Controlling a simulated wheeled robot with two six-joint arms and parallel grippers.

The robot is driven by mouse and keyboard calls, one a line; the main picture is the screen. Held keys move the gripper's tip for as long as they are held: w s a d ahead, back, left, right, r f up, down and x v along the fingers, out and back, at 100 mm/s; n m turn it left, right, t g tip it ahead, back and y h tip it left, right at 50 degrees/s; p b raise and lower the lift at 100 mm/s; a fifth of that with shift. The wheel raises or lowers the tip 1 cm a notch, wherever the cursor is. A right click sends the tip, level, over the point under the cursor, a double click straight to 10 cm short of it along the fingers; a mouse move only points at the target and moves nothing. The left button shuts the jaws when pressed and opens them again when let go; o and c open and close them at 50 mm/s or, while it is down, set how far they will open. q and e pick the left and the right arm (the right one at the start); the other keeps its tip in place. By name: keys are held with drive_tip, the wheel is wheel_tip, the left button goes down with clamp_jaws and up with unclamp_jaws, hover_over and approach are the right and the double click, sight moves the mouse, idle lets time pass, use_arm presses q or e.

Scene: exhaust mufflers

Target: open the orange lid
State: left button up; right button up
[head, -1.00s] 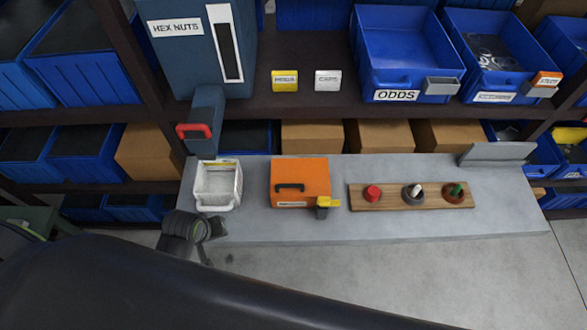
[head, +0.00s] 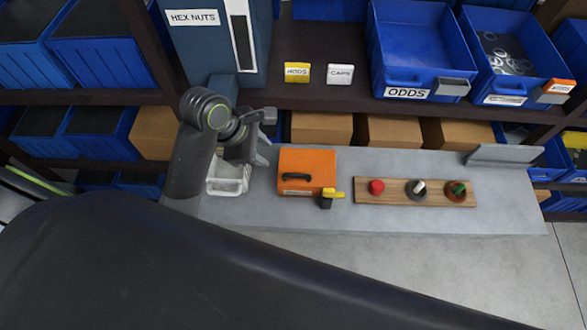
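The orange lid (head: 308,168) tops a box on the grey bench, and it lies shut. A black handle (head: 297,177) is on its front part, and a yellow-and-black latch-like piece (head: 332,197) sits at its front right corner. My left gripper (head: 264,138) is to the left of the lid, above the white bin, apart from the handle. Its two fingers are spread and nothing shows between them. My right gripper is out of view.
The white bin (head: 229,186) stands left of the orange box, partly hidden by my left arm. A wooden board (head: 397,197) with red, white and green knobs lies to the right. The blue HEX NUTS dispenser (head: 195,45) stands behind. The bench (head: 400,221) is clear in front.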

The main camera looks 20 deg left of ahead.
sight(295, 175)
use_arm(q)
drive_tip(key=p+x, duration=0.1)
drive_tip(key=x, duration=1.6)
drive_tip(key=shift+w+f, duration=0.1)
clamp_jaws()
